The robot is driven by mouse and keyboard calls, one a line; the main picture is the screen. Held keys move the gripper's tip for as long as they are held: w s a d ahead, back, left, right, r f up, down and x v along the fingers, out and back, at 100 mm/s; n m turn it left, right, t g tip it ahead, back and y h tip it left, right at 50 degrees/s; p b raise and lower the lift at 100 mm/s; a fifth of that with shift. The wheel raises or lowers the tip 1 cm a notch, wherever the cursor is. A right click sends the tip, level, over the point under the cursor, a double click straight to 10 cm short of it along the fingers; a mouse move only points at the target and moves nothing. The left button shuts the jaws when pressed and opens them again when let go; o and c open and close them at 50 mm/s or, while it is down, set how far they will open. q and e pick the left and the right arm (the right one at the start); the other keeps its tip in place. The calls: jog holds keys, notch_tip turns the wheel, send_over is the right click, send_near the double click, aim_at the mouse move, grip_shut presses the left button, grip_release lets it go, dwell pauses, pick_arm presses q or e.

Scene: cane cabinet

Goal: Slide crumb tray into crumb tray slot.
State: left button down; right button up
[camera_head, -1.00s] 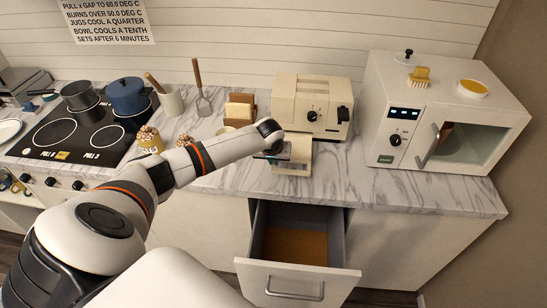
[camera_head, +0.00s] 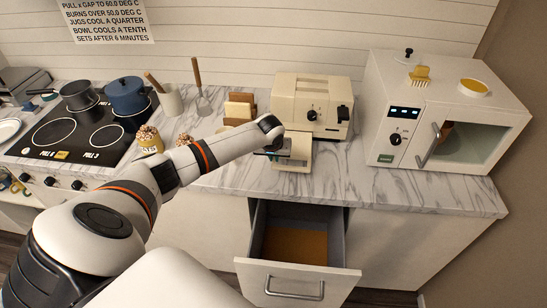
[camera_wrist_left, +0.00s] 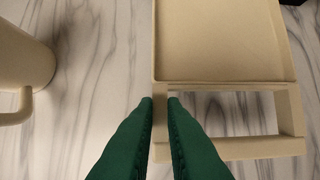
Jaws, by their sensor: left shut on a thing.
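The cream crumb tray (camera_head: 300,150) lies in front of the cream toaster (camera_head: 312,90), at the toaster's foot. In the left wrist view the flat tray (camera_wrist_left: 222,40) has a low rim and an open frame handle at its near end. My left gripper (camera_wrist_left: 160,100) has green fingers shut on the left side bar of that handle. In the head view my left gripper (camera_head: 275,150) is at the tray's left side, partly hidden by its wrist. The crumb tray slot is not clearly visible, and I cannot tell whether the tray's far end is in it. My right gripper is not in view.
A cream cup (camera_wrist_left: 22,65) stands on the marble counter left of the tray. A bread rack (camera_head: 240,107) is left of the toaster and a microwave (camera_head: 440,115) is right. An open drawer (camera_head: 295,277) juts out below. Counter right of the tray is clear.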

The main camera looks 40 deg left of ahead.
pick_arm(q)
jog(key=shift+w+a+b, duration=0.55)
jog(key=shift+w+b, duration=0.2)
jog(key=shift+w, duration=0.1)
jog(key=shift+w+a+b, duration=0.5)
jog(key=shift+w+b, duration=0.25)
jog(key=shift+w, duration=0.1)
jog(key=shift+w+a+b, duration=0.4)
jog(key=shift+w+b, duration=0.2)
jog(key=shift+b, duration=0.1)
jog(key=shift+w+a+b, duration=0.15)
jog(key=shift+w+b, duration=0.1)
jog(key=shift+b, duration=0.05)
jog(key=shift+w+a+b, duration=0.3)
jog(key=shift+w+b, duration=0.2)
jog(key=shift+b, duration=0.1)
jog(key=shift+w+a+b, duration=0.25)
jog(key=shift+w+b, duration=0.2)
jog(key=shift+b, duration=0.1)
jog(key=shift+w+a+b, duration=0.4)
jog(key=shift+w+b, duration=0.25)
jog(key=shift+b, duration=0.45)
jog(key=shift+w+a+b, duration=0.4)
jog(key=shift+w+b, duration=0.25)
jog(key=shift+b, duration=0.45)
jog(key=shift+w+a+b, duration=0.55)
jog(key=shift+w+b, duration=0.3)
jog(key=shift+b, duration=1.1)
jog(key=c, duration=1.4)
grip_release()
